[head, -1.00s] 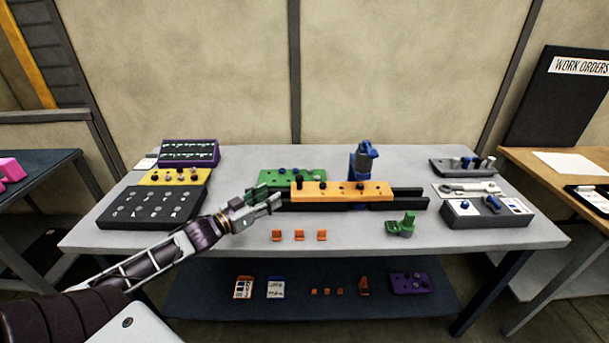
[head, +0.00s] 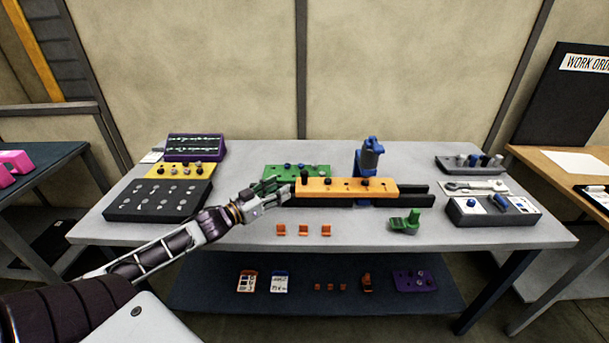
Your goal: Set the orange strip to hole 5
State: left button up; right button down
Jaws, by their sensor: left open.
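The orange strip (head: 345,190) is a long block with a row of holes along its top. Dark knobs stand in some holes, one of them taller near its left end. It lies along a black rail (head: 410,201), which sticks out past its right end. A blue upright device (head: 370,157) stands behind the strip. My left gripper (head: 283,193) is open, with its fingertips close to the strip's left end. I cannot tell whether they touch it. My right gripper is not in view.
A green block (head: 283,171) with knobs lies just behind the gripper. Three small orange clips (head: 303,230) lie in front, and a green part (head: 406,222) stands front right. Dark, yellow and purple trays fill the left. A grey box (head: 490,212) sits right.

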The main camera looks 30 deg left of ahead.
aim_at(304, 171)
pick_arm(q)
jog(key=shift+b+x, duration=0.5)
jog(key=shift+x, duration=3.3)
jog(key=shift+w, duration=0.2)
jog(key=shift+x, duration=1.75)
jog(key=shift+w+d, duration=0.15)
jog(key=shift+w, duration=0.1)
jog(key=c, duration=0.9)
grip_shut()
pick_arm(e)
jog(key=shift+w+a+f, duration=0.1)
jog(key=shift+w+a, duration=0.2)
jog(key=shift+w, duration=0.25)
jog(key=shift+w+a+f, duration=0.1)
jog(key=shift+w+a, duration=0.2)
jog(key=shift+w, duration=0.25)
